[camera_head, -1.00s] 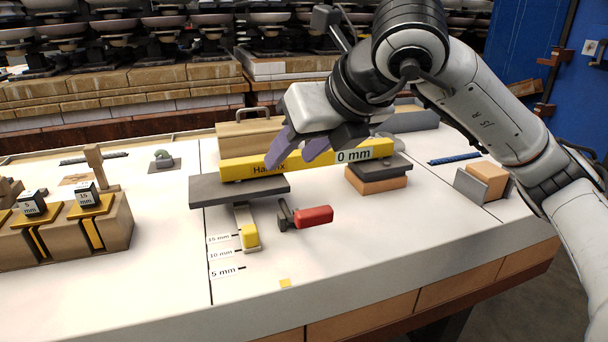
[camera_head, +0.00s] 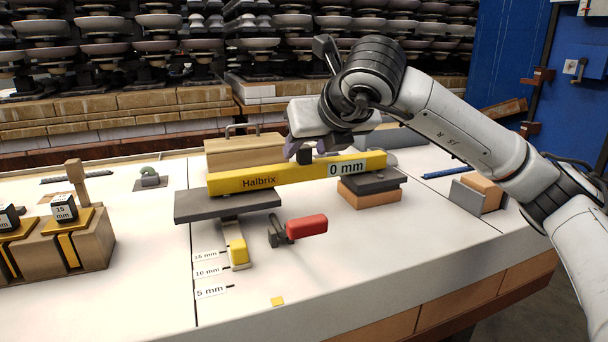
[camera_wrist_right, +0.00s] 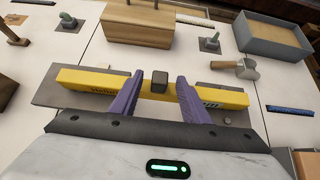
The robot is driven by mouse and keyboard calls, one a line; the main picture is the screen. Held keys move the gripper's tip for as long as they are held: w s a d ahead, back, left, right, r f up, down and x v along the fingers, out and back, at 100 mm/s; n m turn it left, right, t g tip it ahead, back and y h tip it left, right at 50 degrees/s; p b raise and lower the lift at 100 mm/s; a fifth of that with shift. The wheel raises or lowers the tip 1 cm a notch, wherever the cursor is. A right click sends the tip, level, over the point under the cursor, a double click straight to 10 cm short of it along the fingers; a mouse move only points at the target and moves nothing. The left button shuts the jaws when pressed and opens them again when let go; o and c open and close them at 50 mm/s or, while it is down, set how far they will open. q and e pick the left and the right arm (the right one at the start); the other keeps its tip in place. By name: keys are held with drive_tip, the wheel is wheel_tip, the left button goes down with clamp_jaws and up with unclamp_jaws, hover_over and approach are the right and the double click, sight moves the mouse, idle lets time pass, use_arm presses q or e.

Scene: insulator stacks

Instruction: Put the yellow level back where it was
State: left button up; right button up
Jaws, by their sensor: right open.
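The yellow level (camera_head: 225,184), marked "Halbrix" and "0 mm", spans from the grey slab (camera_head: 200,207) on the left to a dark plate (camera_head: 385,183) on an orange-brown block (camera_head: 358,197) on the right. It also shows in the right wrist view (camera_wrist_right: 88,82). A dark knob (camera_wrist_right: 159,81) stands on its middle. My right gripper (camera_head: 312,150) is at the level's middle, pointing down. In the right wrist view its two purple fingers (camera_wrist_right: 158,97) are spread on either side of the knob, with gaps to it. My left gripper is out of view.
A red-handled tool (camera_head: 306,227) and a yellow-tipped wedge (camera_head: 238,252) lie in front of the level, beside the mm labels. A wooden box (camera_head: 228,157) stands close behind it. Wooden blocks (camera_head: 80,245) stand at left. The front right tabletop is clear.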

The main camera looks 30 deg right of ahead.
drive_tip(key=shift+w+f, duration=0.15)
drive_tip(key=shift+w, duration=0.05)
clamp_jaws()
idle(0.3)
